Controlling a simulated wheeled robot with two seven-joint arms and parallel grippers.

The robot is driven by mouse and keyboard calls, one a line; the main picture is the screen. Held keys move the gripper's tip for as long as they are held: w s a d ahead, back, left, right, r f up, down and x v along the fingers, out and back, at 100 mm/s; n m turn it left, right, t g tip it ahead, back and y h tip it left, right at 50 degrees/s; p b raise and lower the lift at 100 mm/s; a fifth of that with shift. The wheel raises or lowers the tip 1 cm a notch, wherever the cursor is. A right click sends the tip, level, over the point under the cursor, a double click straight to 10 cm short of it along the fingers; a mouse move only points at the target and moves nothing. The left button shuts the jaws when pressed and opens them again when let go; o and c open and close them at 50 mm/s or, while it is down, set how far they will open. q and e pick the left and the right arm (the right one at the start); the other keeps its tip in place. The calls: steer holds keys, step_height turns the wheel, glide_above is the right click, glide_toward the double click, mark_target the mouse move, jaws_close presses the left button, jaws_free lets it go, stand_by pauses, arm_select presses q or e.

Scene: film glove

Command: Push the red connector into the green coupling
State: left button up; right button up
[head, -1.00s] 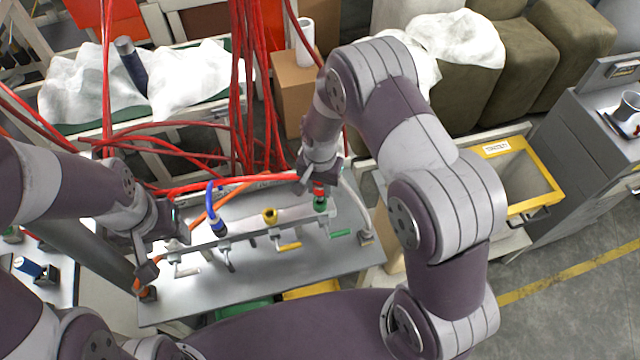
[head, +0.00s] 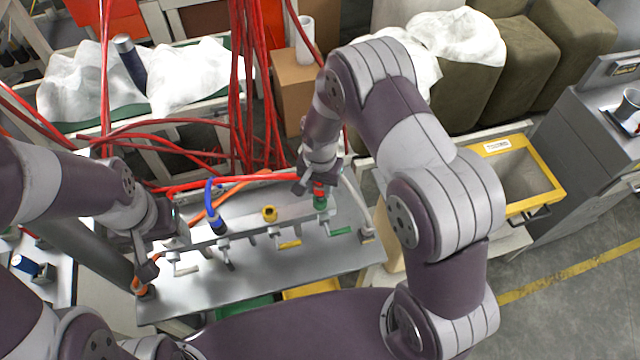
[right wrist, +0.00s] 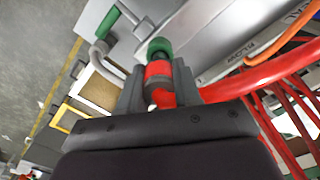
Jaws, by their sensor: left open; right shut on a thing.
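My right gripper (head: 317,184) is shut on the red connector (head: 319,190), above the right end of the manifold. The green coupling (head: 320,204) stands directly below the connector. In the right wrist view the red connector (right wrist: 158,72) sits between the fingers (right wrist: 155,92), with a dark band around it. The green coupling (right wrist: 159,47) is in line with its end there. The two look in contact, but I cannot tell how deep the connector sits. My left gripper (head: 164,246) is open and empty by the manifold's left end.
A blue connector with its hose (head: 212,207) stands on the manifold (head: 250,231), left of a yellow coupling (head: 269,214). Coloured valve handles stick out in front, including a green one (head: 340,231). Red hoses (head: 250,110) hang behind. The grey bench top (head: 240,284) in front is bare.

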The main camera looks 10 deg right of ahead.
steer(key=shift+f+b, duration=0.7)
steer(key=shift+f, duration=0.3)
steer(key=o, duration=1.1)
step_height(320, 180, up, 12)
steer(key=b, duration=0.3)
steer(key=shift+r, duration=0.35)
steer(key=shift+w+f+n, duration=0.15)
steer(key=shift+n, duration=0.35)
steer(key=s+d+f+n+t+b, duration=0.1)
steer(key=s+d+n+b, duration=0.3)
steer(key=s, duration=1)
steer(key=shift+d+f+n, duration=0.35)
steer(key=shift+d+n, duration=0.45)
steer(key=shift+d, duration=0.1)
